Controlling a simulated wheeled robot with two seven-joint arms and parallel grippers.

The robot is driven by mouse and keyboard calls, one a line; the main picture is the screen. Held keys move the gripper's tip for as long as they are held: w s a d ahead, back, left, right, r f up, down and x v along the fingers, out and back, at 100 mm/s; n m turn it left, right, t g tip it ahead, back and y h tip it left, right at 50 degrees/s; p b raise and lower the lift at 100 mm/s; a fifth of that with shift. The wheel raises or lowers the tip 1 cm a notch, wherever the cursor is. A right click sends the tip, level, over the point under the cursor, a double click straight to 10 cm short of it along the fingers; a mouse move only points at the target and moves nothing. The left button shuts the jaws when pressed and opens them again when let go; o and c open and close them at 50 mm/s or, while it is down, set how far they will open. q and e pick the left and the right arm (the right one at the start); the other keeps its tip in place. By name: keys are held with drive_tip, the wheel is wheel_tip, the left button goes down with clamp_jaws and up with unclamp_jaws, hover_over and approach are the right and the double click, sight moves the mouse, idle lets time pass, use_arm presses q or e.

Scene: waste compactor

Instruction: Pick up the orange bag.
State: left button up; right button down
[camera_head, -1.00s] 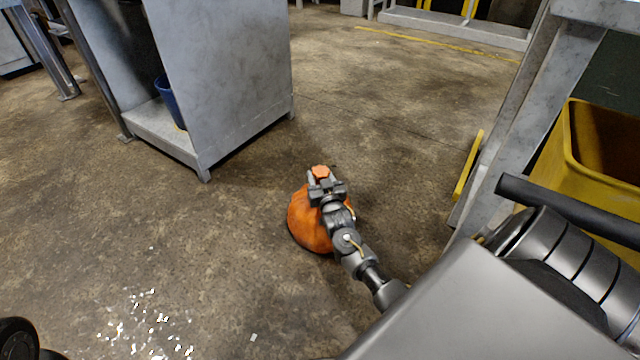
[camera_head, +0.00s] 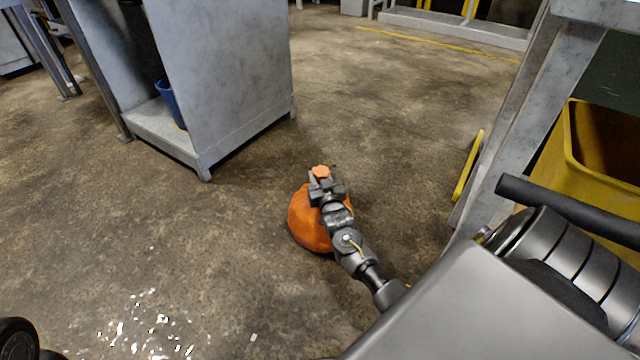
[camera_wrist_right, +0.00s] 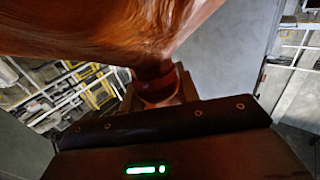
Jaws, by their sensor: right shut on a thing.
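The orange bag (camera_head: 306,226) sits on the concrete floor in the middle of the head view, its body partly hidden behind my right arm. My right gripper (camera_head: 321,180) is at the top of the bag, shut on its gathered neck, and an orange tip of the bag sticks out beyond the fingers. In the right wrist view the bag (camera_wrist_right: 100,25) fills the top of the picture, and its narrow neck (camera_wrist_right: 157,85) runs into my gripper. My left gripper is not in view.
A grey metal cabinet (camera_head: 225,75) with a blue bin (camera_head: 171,101) stands at the upper left. A yellow container (camera_head: 590,150) and a grey metal frame (camera_head: 520,120) stand at the right. Shiny scraps (camera_head: 150,330) lie at the lower left. The floor around the bag is clear.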

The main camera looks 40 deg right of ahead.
idle(0.4)
drive_tip(key=shift+r, duration=0.15)
drive_tip(key=shift+r, duration=0.1)
